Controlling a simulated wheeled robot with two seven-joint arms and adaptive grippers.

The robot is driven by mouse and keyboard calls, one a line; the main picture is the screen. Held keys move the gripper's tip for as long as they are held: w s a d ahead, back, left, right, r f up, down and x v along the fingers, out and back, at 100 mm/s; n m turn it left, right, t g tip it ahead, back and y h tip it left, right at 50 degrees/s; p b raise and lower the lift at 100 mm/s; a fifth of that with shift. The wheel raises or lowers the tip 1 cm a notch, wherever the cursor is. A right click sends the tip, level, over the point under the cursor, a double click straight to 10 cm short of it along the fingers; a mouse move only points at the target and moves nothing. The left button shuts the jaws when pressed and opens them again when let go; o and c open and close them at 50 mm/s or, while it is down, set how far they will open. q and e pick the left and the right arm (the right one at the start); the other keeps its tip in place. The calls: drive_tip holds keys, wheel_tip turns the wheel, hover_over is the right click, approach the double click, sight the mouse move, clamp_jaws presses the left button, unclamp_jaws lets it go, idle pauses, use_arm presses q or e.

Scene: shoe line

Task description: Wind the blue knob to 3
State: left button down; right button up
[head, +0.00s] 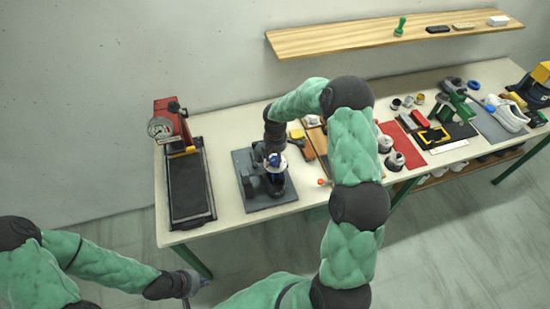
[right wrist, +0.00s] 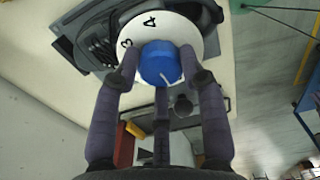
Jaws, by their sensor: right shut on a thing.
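The blue knob (right wrist: 158,60) sits at the centre of a white round dial (right wrist: 185,27) in the right wrist view. The dial shows a 4 at its upper middle and a 3 to the left, partly covered by a finger. A white pointer line on the knob points down and slightly right in that view, away from both numbers. My right gripper (right wrist: 160,75) is shut on the knob, its fingers around the sides. In the head view my right gripper (head: 273,158) is over the grey device (head: 262,190). My left gripper (head: 192,288) hangs low, off the table; its fingers are unclear.
A black tray-like machine with a red unit (head: 172,118) and gauge stands left on the table (head: 225,225). Shoes, a red mat (head: 402,143) and a green tool (head: 455,108) lie to the right. A wooden shelf (head: 350,38) is on the wall. The front left tabletop is bare.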

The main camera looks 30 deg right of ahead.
drive_tip(key=m+b, duration=0.2)
drive_tip(key=shift+f+m, duration=0.15)
drive_tip(key=shift+m, duration=0.25)
drive_tip(key=m+b, duration=0.2)
drive_tip(key=m, duration=0.1)
drive_tip(key=shift+m, duration=0.3)
drive_tip(key=m+b, duration=0.2)
drive_tip(key=m, duration=0.1)
drive_tip(key=shift+m, duration=0.4)
drive_tip(key=m+b, duration=0.2)
drive_tip(key=m, duration=0.1)
drive_tip(key=shift+s+m, duration=0.1)
drive_tip(key=shift+m, duration=0.2)
drive_tip(key=m+b, duration=0.1)
drive_tip(key=m, duration=0.2)
drive_tip(key=shift+m+b, duration=0.3)
drive_tip(key=shift+b, duration=0.05)
drive_tip(key=m+b, duration=0.1)
drive_tip(key=m, duration=0.2)
drive_tip(key=shift+m, duration=0.3)
drive_tip(key=m+b, duration=0.1)
drive_tip(key=m, duration=0.3)
drive_tip(key=shift+a+b, duration=0.1)
drive_tip(key=shift+b, duration=0.2)
drive_tip(key=shift+m+b, duration=0.35)
drive_tip(key=shift+m, duration=1.45)
drive_tip(key=shift+a+m, duration=0.1)
drive_tip(key=shift+m, duration=0.2)
